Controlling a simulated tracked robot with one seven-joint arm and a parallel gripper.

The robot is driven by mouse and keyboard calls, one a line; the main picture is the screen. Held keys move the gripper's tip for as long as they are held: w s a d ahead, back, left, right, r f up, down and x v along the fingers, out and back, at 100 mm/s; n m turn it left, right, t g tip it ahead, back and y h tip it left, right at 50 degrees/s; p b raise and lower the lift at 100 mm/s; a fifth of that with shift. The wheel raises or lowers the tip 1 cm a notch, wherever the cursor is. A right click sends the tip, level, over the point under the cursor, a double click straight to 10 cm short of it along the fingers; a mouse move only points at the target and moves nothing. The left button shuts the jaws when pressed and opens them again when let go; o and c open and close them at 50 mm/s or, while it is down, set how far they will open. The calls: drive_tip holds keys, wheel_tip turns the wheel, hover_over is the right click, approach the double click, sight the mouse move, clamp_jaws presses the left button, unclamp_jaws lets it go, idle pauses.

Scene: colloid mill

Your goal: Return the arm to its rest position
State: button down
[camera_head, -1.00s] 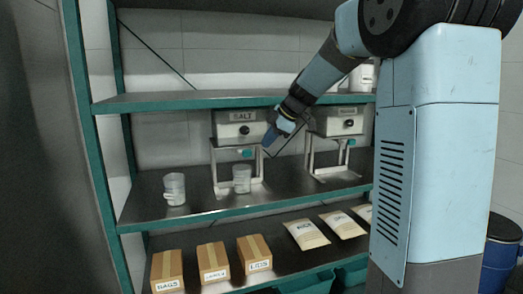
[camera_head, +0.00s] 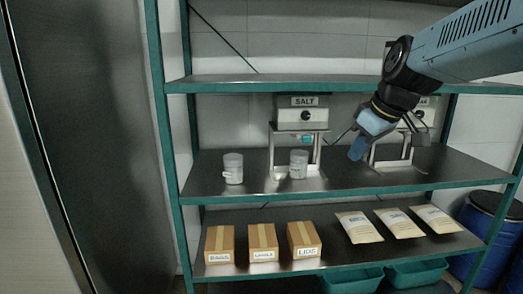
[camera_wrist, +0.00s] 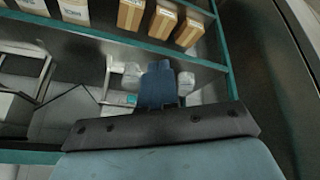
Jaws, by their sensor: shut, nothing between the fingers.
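My gripper (camera_head: 357,150) is in front of the middle shelf, to the right of the salt dispenser (camera_head: 302,115) and partly in front of the second dispenser (camera_head: 425,112). Its blue fingers are together and hold nothing. In the wrist view my gripper (camera_wrist: 160,66) shows as one closed blue block against the shelves. My arm reaches in from the upper right in the head view. I see no contact between my gripper and the shelf or the dispensers.
The middle shelf (camera_head: 250,189) holds a clear cup (camera_head: 233,169) and another cup (camera_head: 298,165) under the salt dispenser. The lower shelf holds labelled boxes (camera_head: 262,243) and flat bags (camera_head: 358,227). Teal bins (camera_head: 352,281) sit below. A blue drum (camera_head: 482,235) stands at right.

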drive_tip(key=s+d+f+m+h, duration=0.1)
drive_tip(key=s+f+m, duration=0.1)
drive_tip(key=s, duration=0.4)
drive_tip(key=s+f+m+h, duration=0.1)
drive_tip(key=s+f+m, duration=0.2)
drive_tip(key=s+m, duration=0.2)
drive_tip(key=shift+s+d+f+m+t, duration=0.2)
drive_tip(key=shift+s+d+m+t, duration=0.15)
drive_tip(key=shift+s, duration=0.65)
